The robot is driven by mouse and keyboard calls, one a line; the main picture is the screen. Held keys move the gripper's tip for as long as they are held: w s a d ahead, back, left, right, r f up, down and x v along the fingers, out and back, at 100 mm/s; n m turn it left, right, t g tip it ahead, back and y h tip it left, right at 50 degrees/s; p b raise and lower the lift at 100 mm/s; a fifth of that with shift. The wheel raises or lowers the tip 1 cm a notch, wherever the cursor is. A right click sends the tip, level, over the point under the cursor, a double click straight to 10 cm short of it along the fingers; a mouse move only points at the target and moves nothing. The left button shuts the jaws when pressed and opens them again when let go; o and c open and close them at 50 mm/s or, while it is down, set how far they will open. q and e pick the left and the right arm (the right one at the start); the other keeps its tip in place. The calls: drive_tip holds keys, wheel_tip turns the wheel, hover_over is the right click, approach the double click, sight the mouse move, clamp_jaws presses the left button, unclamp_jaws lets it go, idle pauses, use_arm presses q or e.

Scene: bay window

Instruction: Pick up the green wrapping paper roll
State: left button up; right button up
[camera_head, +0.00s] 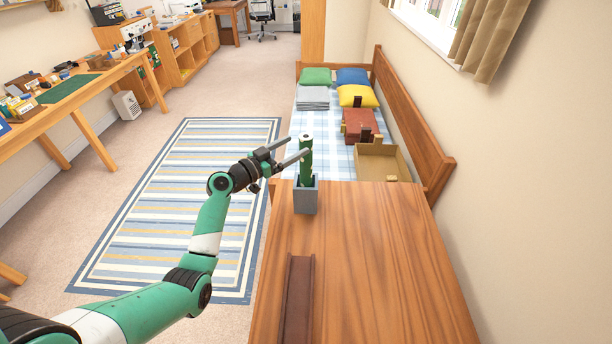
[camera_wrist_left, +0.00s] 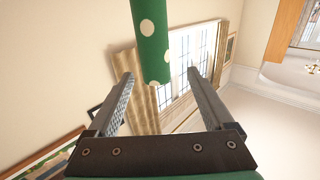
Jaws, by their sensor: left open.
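The green wrapping paper roll (camera_head: 306,162) stands upright in a small grey square holder (camera_head: 306,199) at the table's far left corner. The left wrist view shows the roll (camera_wrist_left: 150,38), green with pale dots, its end between the two finger lines. My left gripper (camera_head: 297,148) is open and empty, reaching in from the left near the roll's upper part. One finger appears close to or overlapping the roll in the head view; I cannot tell whether they touch. My right gripper is not in view.
The wooden table (camera_head: 380,270) is mostly bare, with a dark brown long tray (camera_head: 297,300) near its left edge. Behind it a bed holds cushions, a red box (camera_head: 358,125) and an open cardboard box (camera_head: 382,160). A striped rug (camera_head: 170,210) covers the floor at left.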

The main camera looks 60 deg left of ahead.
sight(301, 144)
use_arm(q)
drive_tip(key=x, duration=0.1)
drive_tip(key=b+x, duration=0.1)
drive_tip(key=x, duration=0.3)
drive_tip(key=shift+w+d, duration=0.25)
drive_tip(key=shift+d, duration=0.05)
drive_tip(key=shift+s, duration=0.1)
clamp_jaws()
